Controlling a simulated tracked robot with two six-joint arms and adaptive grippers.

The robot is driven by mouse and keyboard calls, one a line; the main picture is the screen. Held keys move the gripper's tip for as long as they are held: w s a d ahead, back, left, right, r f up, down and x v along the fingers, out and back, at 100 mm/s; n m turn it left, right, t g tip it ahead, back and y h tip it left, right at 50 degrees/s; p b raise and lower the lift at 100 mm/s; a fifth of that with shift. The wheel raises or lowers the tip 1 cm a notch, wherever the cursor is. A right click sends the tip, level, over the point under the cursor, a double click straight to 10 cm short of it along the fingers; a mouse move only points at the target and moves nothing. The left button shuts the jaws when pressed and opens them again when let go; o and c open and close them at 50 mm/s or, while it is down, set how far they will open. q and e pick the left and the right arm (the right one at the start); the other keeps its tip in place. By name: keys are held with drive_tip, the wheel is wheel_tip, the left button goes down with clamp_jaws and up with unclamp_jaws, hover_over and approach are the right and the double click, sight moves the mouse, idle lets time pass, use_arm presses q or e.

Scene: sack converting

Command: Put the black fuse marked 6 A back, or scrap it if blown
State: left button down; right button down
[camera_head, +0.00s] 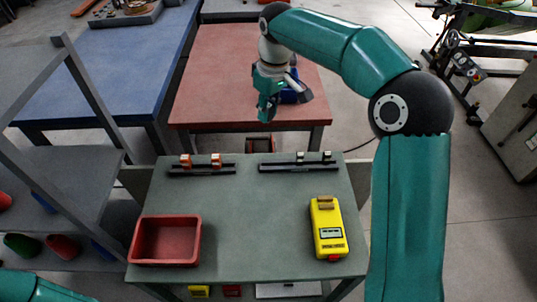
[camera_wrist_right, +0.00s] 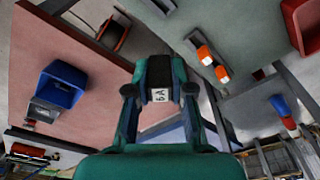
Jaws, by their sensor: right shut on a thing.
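My right gripper (camera_head: 268,108) is raised over the far red-topped table, beyond the green table. In the right wrist view its fingers (camera_wrist_right: 160,88) are shut on a black fuse (camera_wrist_right: 159,72) with a white label reading 6A. The fuse is hard to make out in the head view. On the green table, a left rail (camera_head: 201,171) carries two orange fuses (camera_head: 216,160). A right rail (camera_head: 298,167) carries two dark fuses with pale labels (camera_head: 327,156). A yellow tester (camera_head: 328,229) stands at the right. My left gripper is out of view.
An empty-looking red bin (camera_head: 196,246) sits at the green table's front left. A blue bin (camera_head: 296,94) stands on the red-topped table (camera_head: 215,65), partly behind my right gripper. A grey shelf (camera_head: 75,165) stands at the left. The green table's middle is clear.

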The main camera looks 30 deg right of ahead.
hover_over(270, 162)
wheel_tip(270, 162, down, 12)
drive_tip(key=shift+s+d+f, duration=0.1)
drive_tip(key=shift+s+f, duration=0.05)
drive_tip(key=shift+f, duration=0.95)
drive_tip(key=shift+s+f, duration=0.15)
drive_tip(key=shift+f, duration=0.95)
drive_tip(key=shift+f, duration=0.4)
drive_tip(key=c, duration=1)
unclamp_jaws()
drive_tip(key=shift+r, duration=0.1)
drive_tip(key=shift+r, duration=0.1)
